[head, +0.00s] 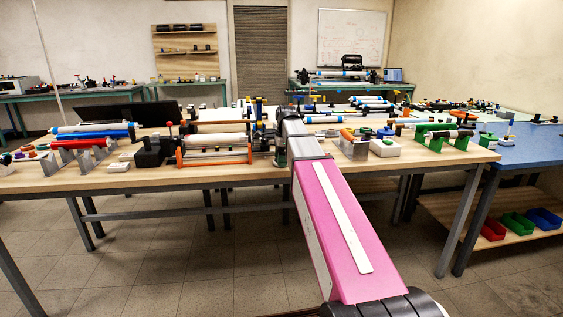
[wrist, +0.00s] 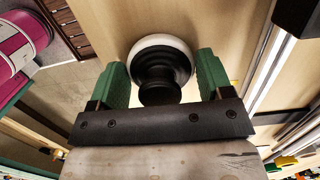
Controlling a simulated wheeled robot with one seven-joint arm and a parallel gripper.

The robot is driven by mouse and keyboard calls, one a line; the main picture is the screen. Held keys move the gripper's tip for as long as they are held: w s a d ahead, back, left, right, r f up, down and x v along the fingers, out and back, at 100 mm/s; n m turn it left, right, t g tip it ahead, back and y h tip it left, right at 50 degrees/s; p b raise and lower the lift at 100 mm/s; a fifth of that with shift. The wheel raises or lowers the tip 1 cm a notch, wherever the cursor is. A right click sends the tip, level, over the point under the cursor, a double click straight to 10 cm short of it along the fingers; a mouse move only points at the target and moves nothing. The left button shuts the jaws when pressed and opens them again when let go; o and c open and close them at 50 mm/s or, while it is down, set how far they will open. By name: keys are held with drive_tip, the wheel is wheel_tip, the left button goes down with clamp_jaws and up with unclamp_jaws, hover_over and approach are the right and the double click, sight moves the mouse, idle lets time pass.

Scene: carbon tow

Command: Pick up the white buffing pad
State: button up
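The white buffing pad (wrist: 180,42) shows in the wrist view as a white round rim under a black stepped knob (wrist: 160,75), over the pale wooden tabletop. My gripper (wrist: 162,65) has its two green fingers apart, one on each side of the pad and knob. The fingers look open, with the knob between them; whether either touches the pad is hard to see. In the head view my pink arm reaches to the table and its end hides the pad.
The wooden table (head: 110,184) is crowded. An orange-framed stand with rollers (head: 215,142) and a black block (head: 152,151) are left of my arm. A white box (head: 385,148) and green stands (head: 444,135) are to the right. A light metal rail (wrist: 253,75) runs right of the gripper.

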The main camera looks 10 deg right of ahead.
drive_tip(key=shift+c, duration=0.9)
